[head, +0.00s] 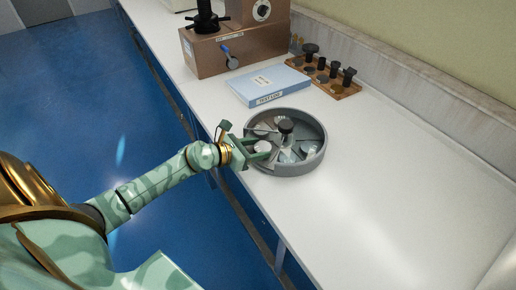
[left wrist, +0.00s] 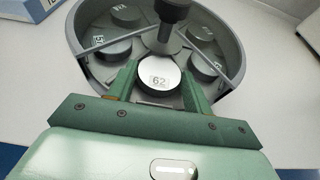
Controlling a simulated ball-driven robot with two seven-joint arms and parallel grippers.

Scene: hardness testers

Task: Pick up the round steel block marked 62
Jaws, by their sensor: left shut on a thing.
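The round steel block marked 62 (left wrist: 158,76) is between the two green fingers of my left gripper (left wrist: 157,92) in the left wrist view. The fingers are shut on its sides. In the head view the block (head: 262,147) shows small and pale at my left gripper (head: 259,152), over the near left part of the round grey divided tray (head: 292,170). I cannot tell whether the block is clear of the tray floor. My right gripper is not in view.
Other round blocks (left wrist: 112,50) lie in the tray's compartments around a dark-topped central post (head: 286,127). A blue book (head: 268,84), a wooden rack with black parts (head: 327,77) and a brown tester (head: 225,50) stand behind. The white bench (head: 400,190) is clear to the right.

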